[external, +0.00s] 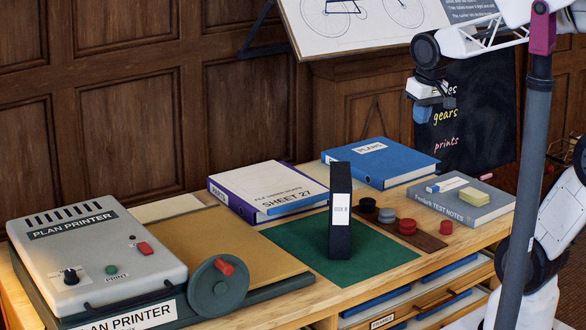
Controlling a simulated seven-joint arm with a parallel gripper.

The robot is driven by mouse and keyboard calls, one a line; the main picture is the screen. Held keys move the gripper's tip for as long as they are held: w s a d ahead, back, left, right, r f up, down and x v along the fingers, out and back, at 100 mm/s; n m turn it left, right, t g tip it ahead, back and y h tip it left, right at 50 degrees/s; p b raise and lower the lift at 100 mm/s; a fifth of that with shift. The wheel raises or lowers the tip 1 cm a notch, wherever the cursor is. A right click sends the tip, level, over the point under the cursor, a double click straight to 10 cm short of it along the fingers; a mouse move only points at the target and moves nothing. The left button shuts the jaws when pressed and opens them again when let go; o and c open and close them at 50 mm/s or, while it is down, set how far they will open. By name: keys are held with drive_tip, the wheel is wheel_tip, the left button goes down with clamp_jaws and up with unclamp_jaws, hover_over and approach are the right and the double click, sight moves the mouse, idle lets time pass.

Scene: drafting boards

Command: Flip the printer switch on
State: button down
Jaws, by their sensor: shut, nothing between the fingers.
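The grey plan printer (95,245) stands on the left of the table. Its top panel carries a small red switch (145,248), a black knob (71,276) and a green button (111,270) above a PRINT label. A small dark dot, perhaps a lamp, is beside the red switch. The picture is too small to tell which way the switch is set. My gripper (421,109) is at the upper right, high above the back of the table and far from the printer. It is shut and empty, pointing down.
A dark wheel with a red handle (226,267) is at the printer's right side. A black upright box (340,212) stands on the green mat (288,241). Binders, a grey book (461,205) and several round pieces lie to the right. The space above the printer is clear.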

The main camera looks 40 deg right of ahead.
drive_tip(key=w+a+r, duration=0.3)
drive_tip(key=w+a, duration=0.9)
drive_tip(key=a, duration=0.2)
hover_over(137, 247)
drive_tip(key=s+d, duration=0.1)
drive_tip(key=s, duration=0.1)
drive_tip(key=s+x, duration=0.2)
drive_tip(key=x, duration=0.8)
drive_tip(key=shift+s+a+f+g, duration=0.2)
drive_tip(key=shift+a+f+g, duration=0.2)
drive_tip(key=shift+a, duration=0.1)
drive_tip(key=shift+f, duration=0.1)
drive_tip(key=f, duration=0.4)
drive_tip(key=w+f, duration=0.1)
drive_tip(key=f, duration=0.4)
drive_tip(key=w+f, duration=0.1)
drive_tip(key=f, duration=0.3)
drive_tip(key=shift+f, duration=0.35)
